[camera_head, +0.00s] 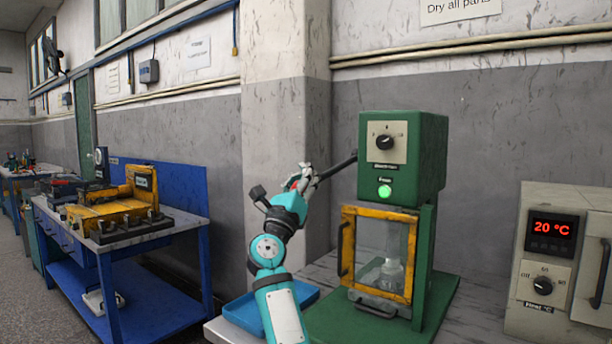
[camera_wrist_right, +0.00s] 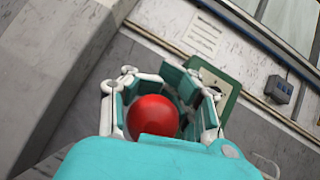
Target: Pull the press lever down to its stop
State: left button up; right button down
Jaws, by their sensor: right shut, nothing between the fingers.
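The green press (camera_head: 428,150) stands at the middle right on a green base. Its dark lever (camera_head: 341,166) sticks out from the press's left side, sloping slightly down to the left. The lever's red knob (camera_wrist_right: 152,116) shows in the right wrist view between the finger linkages. My right gripper (camera_head: 304,180) is at the lever's outer end. Its fingers are shut around the knob's place, but I cannot tell that they grip it. Its fingertips (camera_wrist_right: 168,84) show beyond the knob. My left gripper is out of view.
The press has a shut yellow-framed clear door (camera_head: 346,255) and a lit green lamp (camera_head: 385,191). A blue tray (camera_head: 243,313) lies behind my right arm. An oven reading 20 °C (camera_head: 521,300) stands at right. A pillar (camera_head: 275,120) rises close behind my gripper.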

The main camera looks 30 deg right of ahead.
jog(key=c, duration=1.7)
grip_release()
jog(key=shift+s+a, duration=0.15)
jog(key=shift+a, duration=0.3)
jog(key=o, duration=0.6)
jog(key=shift+d+r, duration=0.1)
jog(key=shift+d, duration=0.05)
jog(key=v, duration=1.2)
